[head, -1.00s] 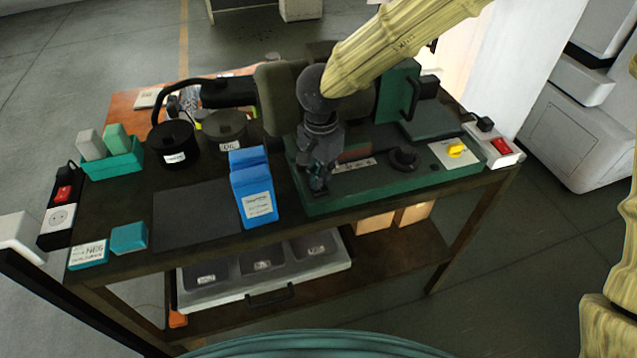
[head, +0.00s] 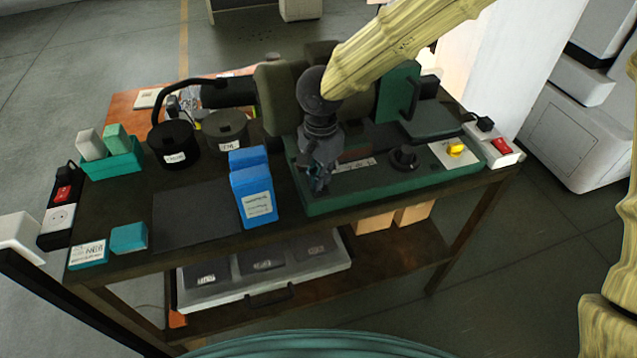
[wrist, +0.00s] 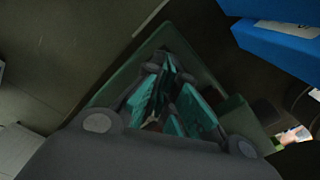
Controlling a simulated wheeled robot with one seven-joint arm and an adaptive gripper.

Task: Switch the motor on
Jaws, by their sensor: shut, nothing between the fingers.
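A green machine (head: 435,182) with a long base stands at the right of the bench. A yellow rotary knob (head: 455,150) sits on a white plate (head: 440,155) at the base's right end. A black round knob (head: 403,157) is to the left of that plate. My gripper (head: 320,188) is over the left end of the green base, pointing down, well left of the yellow knob. Its fingers look shut and empty; I cannot tell whether they touch the base. In the wrist view, the teal-padded fingers (wrist: 168,92) are close together over the green base.
A white power strip with a red switch (head: 501,145) lies right of the machine; another red switch (head: 63,194) is at far left. Blue boxes (head: 256,205) stand close left of my gripper. Dark canisters (head: 175,150) and a dark mat (head: 190,217) are further left.

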